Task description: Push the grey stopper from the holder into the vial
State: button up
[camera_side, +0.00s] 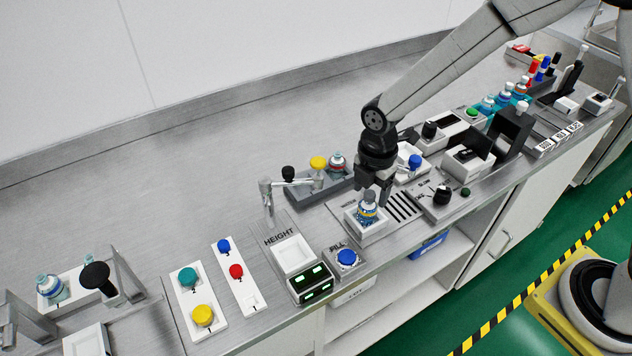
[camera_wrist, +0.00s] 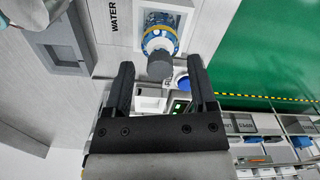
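The vial (camera_side: 367,207) stands upright in a white square socket (camera_side: 372,233), with a blue and yellow upper part. In the wrist view the blue and yellow ring (camera_wrist: 160,38) is at its top, and the grey stopper (camera_wrist: 160,67) sits at the ring's near end. I cannot tell how deep the stopper sits or which part is the holder. My gripper (camera_side: 369,192) points down just above the vial. In the wrist view its fingers (camera_wrist: 160,62) are spread, one on each side of the stopper with gaps. In the side view the stopper is hidden by the gripper.
A grey tray (camera_side: 318,192) with yellow-topped and other items stands behind left. A tap (camera_side: 267,195) and the HEIGHT station (camera_side: 292,253) are left. The blue FILL button (camera_side: 347,257) is in front. A black-knob panel (camera_side: 442,196) is right. Open bench lies at the back left.

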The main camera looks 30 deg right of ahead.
jog(key=shift+r, duration=3.9)
jog(key=s+d+f+m+t, duration=0.1)
jog(key=s+d+m+t, duration=0.1)
jog(key=s+d+m, duration=0.9)
jog(key=shift+d+f+m+t, duration=0.3)
jog(key=shift+d+m, duration=0.15)
jog(key=shift+m, duration=4.55)
jog(key=shift+w, duration=0.1)
